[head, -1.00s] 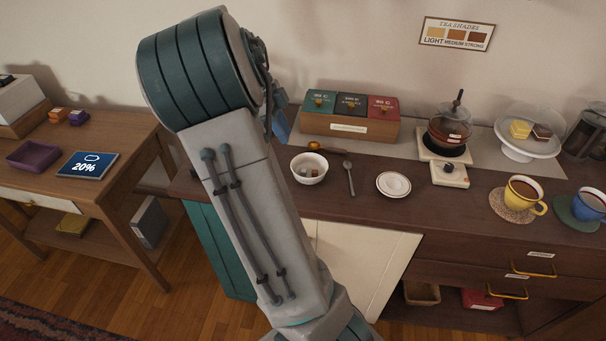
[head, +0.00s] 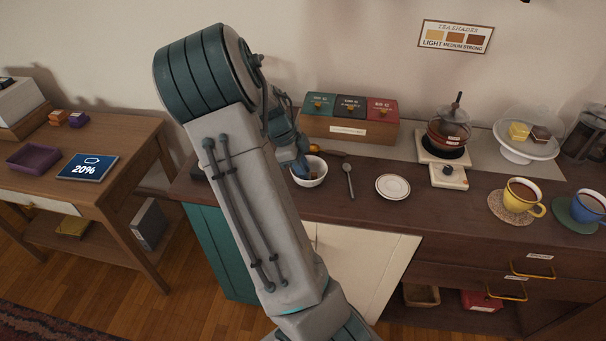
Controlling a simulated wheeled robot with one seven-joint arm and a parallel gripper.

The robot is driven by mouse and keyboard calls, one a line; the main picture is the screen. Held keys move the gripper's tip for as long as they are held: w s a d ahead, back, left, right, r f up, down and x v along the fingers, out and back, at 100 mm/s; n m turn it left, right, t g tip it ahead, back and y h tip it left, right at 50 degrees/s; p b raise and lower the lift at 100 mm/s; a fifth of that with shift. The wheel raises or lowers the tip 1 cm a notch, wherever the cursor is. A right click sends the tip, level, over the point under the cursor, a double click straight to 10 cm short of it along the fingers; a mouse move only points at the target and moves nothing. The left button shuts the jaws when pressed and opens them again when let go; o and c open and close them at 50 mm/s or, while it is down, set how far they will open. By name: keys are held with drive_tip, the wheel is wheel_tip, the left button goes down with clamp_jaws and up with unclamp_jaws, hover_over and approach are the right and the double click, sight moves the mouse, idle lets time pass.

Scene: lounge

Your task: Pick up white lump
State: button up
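The small white bowl (head: 318,181) stands on the dark wooden counter, left of the spoon. In the earlier view it holds small lumps, pale and brown. Now a little brown shows inside, and I cannot make out the white lump, as my gripper covers the left part of the bowl. My gripper (head: 301,170) is at the bowl's left side, pointing down at or just over its opening. It is small and partly hidden by my arm, so I cannot tell whether its fingers are open or shut.
A spoon (head: 349,181) and a saucer (head: 393,187) lie right of the bowl. A tea box (head: 348,128) stands behind it. A glass pot (head: 449,132), cake stand (head: 527,153), yellow cup (head: 523,196) and blue cup (head: 590,206) are further right.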

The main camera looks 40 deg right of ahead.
drive_tip(key=shift+c, duration=0.3)
clamp_jaws()
